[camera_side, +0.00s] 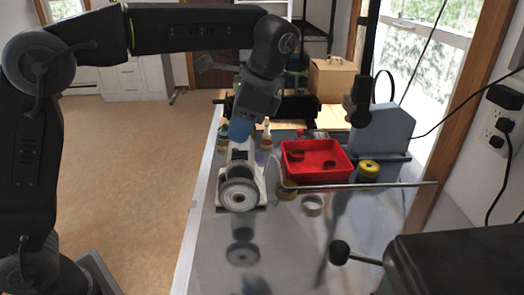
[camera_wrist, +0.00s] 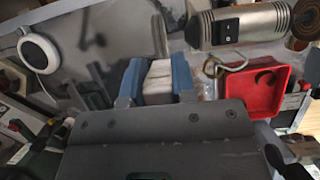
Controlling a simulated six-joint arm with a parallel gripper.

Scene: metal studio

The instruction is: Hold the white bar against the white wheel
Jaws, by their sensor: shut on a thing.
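My gripper (camera_wrist: 157,78) is shut on the white bar (camera_wrist: 158,82), which sits between its two blue fingers in the wrist view. In the side view my gripper (camera_side: 240,130) points down just above the grinder, and I cannot clearly tell the bar from the pale grinder body there. The white wheel (camera_side: 240,195) looks pale grey and faces the side camera at the grinder's near end. The grinder's silver motor (camera_wrist: 240,25) is at the top right of the wrist view. I cannot tell whether the bar touches the wheel.
A red tray (camera_side: 318,160) stands right of the grinder; it also shows in the wrist view (camera_wrist: 262,90). A yellow roll (camera_side: 368,170), a white ring (camera_side: 312,205) and a long thin rod (camera_side: 370,186) are nearby. The bench front is mostly clear.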

